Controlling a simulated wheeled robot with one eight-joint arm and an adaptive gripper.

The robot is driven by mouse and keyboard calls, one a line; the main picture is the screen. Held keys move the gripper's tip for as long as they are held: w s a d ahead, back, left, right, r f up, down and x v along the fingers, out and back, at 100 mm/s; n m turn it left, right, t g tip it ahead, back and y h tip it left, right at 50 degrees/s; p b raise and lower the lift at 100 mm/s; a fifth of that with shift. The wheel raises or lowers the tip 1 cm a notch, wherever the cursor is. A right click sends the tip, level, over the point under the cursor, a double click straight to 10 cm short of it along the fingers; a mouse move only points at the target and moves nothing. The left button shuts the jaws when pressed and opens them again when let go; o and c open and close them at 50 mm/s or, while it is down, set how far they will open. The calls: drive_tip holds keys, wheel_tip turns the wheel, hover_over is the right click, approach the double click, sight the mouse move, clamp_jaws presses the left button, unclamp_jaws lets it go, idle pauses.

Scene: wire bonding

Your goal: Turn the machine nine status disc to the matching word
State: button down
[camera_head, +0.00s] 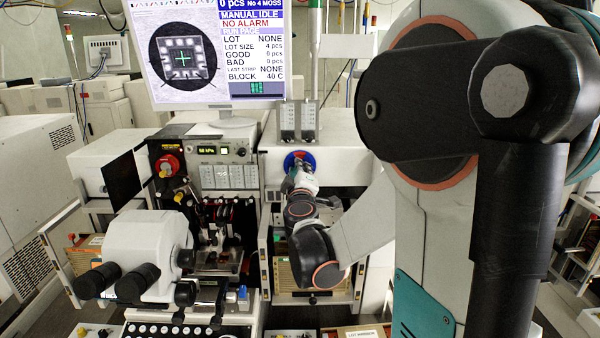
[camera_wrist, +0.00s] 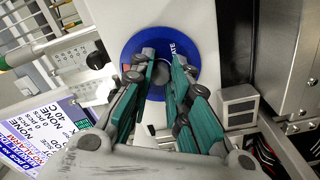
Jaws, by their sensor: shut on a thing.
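The status disc (camera_head: 290,161) sits on the pale front of the machine below the monitor, with blue and some red showing around my gripper (camera_head: 300,173). In the wrist view the disc (camera_wrist: 205,40) is mostly blue, with white letters ending in "ATE" at its upper right. The monitor (camera_head: 208,50) reads "MANUAL IDLE" and "NO ALARM".
A white microscope (camera_head: 145,250) with black eyepieces stands at the lower left. A panel with a red knob (camera_head: 167,165) is left of the disc. Grey switch boxes (camera_head: 298,120) sit just above it. In the wrist view a small grey block (camera_wrist: 238,105) is right of my fingers.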

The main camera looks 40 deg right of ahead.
drive_tip(key=shift+s+n, duration=0.1)
drive_tip(key=shift+n, duration=9.1)
drive_tip(key=c, duration=1.5)
unclamp_jaws()
drive_tip(key=v, duration=0.7)
drive_tip(key=shift+s+a+r, duration=0.1)
drive_tip(key=shift+s, duration=0.1)
